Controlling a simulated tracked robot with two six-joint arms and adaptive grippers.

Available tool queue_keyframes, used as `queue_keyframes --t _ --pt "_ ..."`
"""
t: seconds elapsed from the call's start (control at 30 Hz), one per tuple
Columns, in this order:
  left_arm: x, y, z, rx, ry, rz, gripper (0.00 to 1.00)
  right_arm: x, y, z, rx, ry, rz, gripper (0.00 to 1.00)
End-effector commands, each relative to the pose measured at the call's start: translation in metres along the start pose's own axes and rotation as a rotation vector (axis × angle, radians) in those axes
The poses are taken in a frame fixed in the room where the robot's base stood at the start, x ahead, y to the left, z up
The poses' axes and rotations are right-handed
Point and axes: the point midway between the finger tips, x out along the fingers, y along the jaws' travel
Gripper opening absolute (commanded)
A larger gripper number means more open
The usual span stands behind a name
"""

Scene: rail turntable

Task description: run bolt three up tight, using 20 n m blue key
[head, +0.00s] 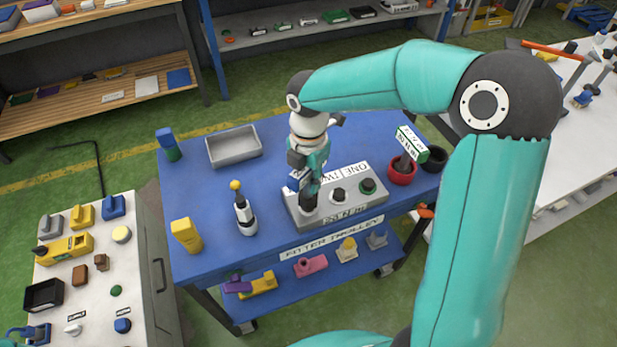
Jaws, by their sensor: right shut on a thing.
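A grey block (332,213) with a row of bolts stands at the front middle of the blue trolley top. A white label strip (350,170) behind the bolts reads ONE and TWO from the right. The rest of it is hidden by my gripper, so bolt three (308,204) appears to be the left one. My right gripper (309,172) points down over that left bolt, shut on a dark upright tool, which seems to be the key. The tool's lower end is at the bolt; whether it is seated, and its colour, I cannot tell. My left gripper is not in view.
On the trolley stand a grey tray (234,158), a blue-green block (168,146), a yellow block (187,236), and a black-white tool with a yellow knob (245,212).

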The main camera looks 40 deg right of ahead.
Motion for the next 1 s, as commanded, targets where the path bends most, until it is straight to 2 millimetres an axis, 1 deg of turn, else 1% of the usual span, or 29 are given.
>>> queue_keyframes --t 0.63,1.0 --pt "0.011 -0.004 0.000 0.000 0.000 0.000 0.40 0.016 0.000 0.000 0.000 0.000 0.001 0.00" --pt "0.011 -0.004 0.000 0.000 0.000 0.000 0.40 0.017 0.000 0.000 0.000 0.000 0.001 0.00"
